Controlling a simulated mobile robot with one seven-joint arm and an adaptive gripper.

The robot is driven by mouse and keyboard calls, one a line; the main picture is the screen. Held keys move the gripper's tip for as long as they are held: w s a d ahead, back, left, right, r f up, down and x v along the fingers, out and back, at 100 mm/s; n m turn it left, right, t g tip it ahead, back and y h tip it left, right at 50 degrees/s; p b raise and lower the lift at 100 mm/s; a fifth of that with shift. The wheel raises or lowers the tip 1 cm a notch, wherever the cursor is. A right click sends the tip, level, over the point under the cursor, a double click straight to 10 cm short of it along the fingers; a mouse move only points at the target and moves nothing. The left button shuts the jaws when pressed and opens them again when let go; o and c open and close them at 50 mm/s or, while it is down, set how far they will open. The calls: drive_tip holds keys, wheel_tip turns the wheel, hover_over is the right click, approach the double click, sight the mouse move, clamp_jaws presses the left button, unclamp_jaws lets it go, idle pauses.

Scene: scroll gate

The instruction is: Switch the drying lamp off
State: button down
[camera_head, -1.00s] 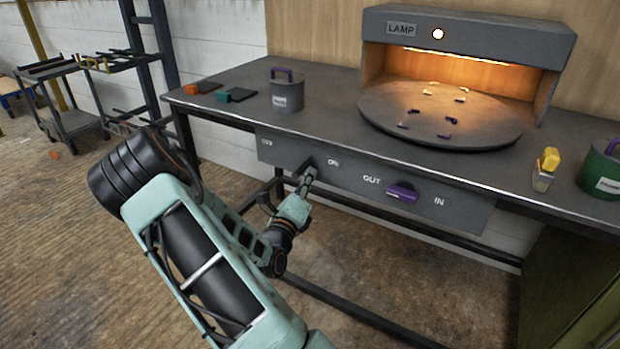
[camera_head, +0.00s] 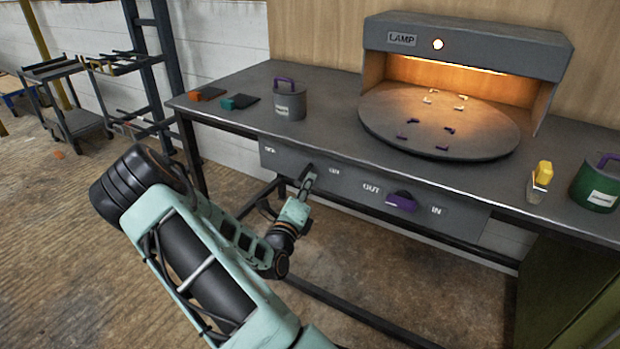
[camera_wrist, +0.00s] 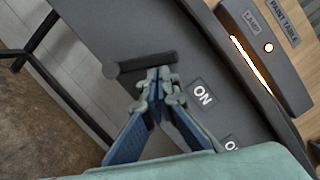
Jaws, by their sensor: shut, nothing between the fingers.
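The drying lamp hood (camera_head: 470,45), marked LAMP, is lit; its slot glows orange and a white indicator (camera_head: 438,44) shines. The front panel (camera_head: 350,186) carries OFF on the left and ON to its right. My gripper (camera_head: 308,178) is at the panel just left of ON. In the wrist view my gripper (camera_wrist: 157,80) has its fingertips together at a dark bar-like lever (camera_wrist: 140,63), close to its right end and beside the ON label (camera_wrist: 203,95). Nothing is between the fingers. I cannot tell whether they touch the lever, which the gripper mostly hides in the head view.
A purple knob (camera_head: 402,201) sits between OUT and IN on the same panel. On the bench are a round turntable (camera_head: 395,125) with small pieces, a grey pot (camera_head: 290,106), a green pot (camera_head: 592,190) and a yellow-topped item (camera_head: 541,178). Bench legs stand below.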

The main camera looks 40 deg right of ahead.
drive_tip(key=r+n+p, duration=0.1)
drive_tip(key=p, duration=0.1)
drive_tip(key=w+r+n+p, duration=0.1)
drive_tip(key=p, duration=0.2)
drive_tip(key=shift+a+n+y+p, duration=0.2)
drive_tip(key=shift+n+y+p, duration=0.1)
drive_tip(key=shift+y+p, duration=0.1)
drive_tip(key=n+p, duration=0.1)
drive_tip(key=p, duration=0.1)
drive_tip(key=w+n+p, duration=0.1)
drive_tip(key=p, duration=0.1)
drive_tip(key=r+n+p, duration=0.1)
drive_tip(key=n+p, duration=0.1)
drive_tip(key=shift+w+a+y+p, duration=0.3)
drive_tip(key=shift+w+a+y, duration=0.05)
drive_tip(key=shift+a+y, duration=0.05)
drive_tip(key=shift+w+a+n+g+p, duration=0.15)
drive_tip(key=shift+w+n+g+p, duration=0.25)
drive_tip(key=shift+n+p, duration=0.5)
drive_tip(key=shift+w+a+f+n+g+y+p, duration=0.15)
drive_tip(key=shift+w+n+p, duration=0.25)
drive_tip(key=shift+n+p, duration=0.2)
drive_tip(key=shift+w+a+r+n+g+y+p, duration=0.15)
drive_tip(key=shift+w+n+p, duration=0.25)
drive_tip(key=shift+n, duration=0.2)
drive_tip(key=shift+w+a+f+p, duration=0.1)
drive_tip(key=shift+w+f+p, duration=0.1)
drive_tip(key=shift+p, duration=0.1)
drive_tip(key=shift+w, duration=0.1)
